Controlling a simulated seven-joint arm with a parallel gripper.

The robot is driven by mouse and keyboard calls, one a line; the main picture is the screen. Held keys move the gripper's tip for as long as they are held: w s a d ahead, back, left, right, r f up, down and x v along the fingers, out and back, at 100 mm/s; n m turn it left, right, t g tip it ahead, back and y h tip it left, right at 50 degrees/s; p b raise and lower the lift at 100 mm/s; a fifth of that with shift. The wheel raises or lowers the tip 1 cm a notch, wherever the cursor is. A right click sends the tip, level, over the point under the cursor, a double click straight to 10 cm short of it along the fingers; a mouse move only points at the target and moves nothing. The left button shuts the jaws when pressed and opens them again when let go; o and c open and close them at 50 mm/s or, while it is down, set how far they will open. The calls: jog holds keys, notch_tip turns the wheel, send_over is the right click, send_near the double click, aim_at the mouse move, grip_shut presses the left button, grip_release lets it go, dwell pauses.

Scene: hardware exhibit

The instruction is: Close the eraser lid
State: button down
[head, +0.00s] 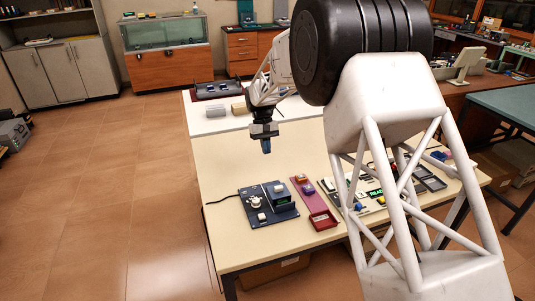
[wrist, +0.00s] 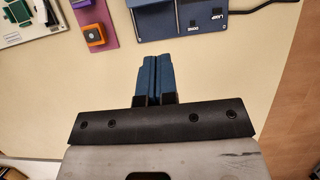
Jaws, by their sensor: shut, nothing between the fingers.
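No part in view is clearly readable as the eraser or its lid. A maroon panel (head: 313,205) on the table carries an orange block (head: 301,178), a purple block and an open red box (head: 323,220) at its near end. Left of it lies a dark blue panel (head: 262,217) with a white knob and a box with a green display. My gripper (head: 266,148) is shut and empty, above the table behind these panels. In the wrist view its blue fingers (wrist: 153,62) are together, pointing toward the dark blue panel (wrist: 213,30); the orange block (wrist: 95,34) is to their left.
Further boards with small parts (head: 374,196) lie right of the maroon panel, partly hidden by my arm. A pale block (head: 239,108) and a dark tray (head: 217,90) are at the back. A cable (head: 222,199) leaves the blue panel leftward. The table's left side is clear.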

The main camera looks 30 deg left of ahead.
aim_at(274, 189)
jog(key=x, duration=0.9)
jog(key=shift+s+f, duration=0.1)
jog(key=shift+s+d, duration=0.65)
jog(key=shift+d, duration=0.1)
jog(key=shift+s+d, duration=0.65)
